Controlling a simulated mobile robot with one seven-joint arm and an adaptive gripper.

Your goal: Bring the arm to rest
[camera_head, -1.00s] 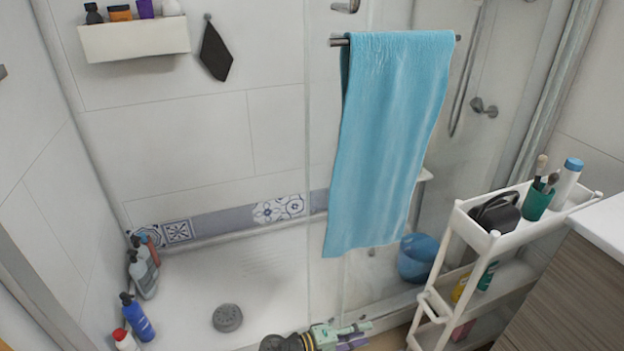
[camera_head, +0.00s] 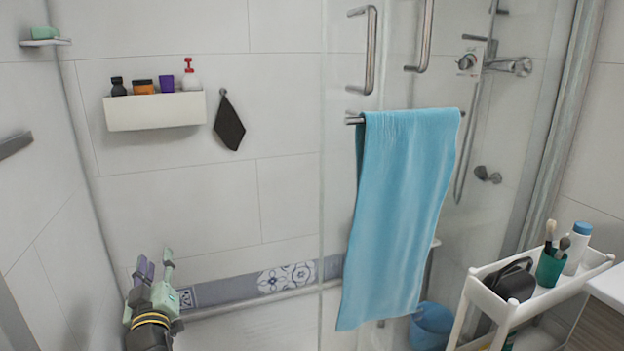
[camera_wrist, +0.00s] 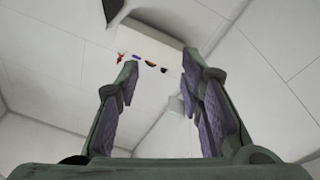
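My gripper (camera_head: 156,266) is at the lower left of the head view, pointing up, in front of the shower's back wall. Its two fingers are apart with nothing between them. In the wrist view the open fingers (camera_wrist: 158,85) frame white wall and the underside of the white wall shelf (camera_wrist: 160,42). My gripper touches nothing that I can see. The rest of the arm is cut off by the bottom edge of the head view.
A blue towel (camera_head: 400,215) hangs on the glass door's bar. The wall shelf (camera_head: 155,112) holds several bottles and jars. A dark cloth (camera_head: 229,124) hangs beside it. A white cart (camera_head: 508,308) with a teal cup (camera_head: 551,267) stands at the right, near a blue bucket (camera_head: 431,327).

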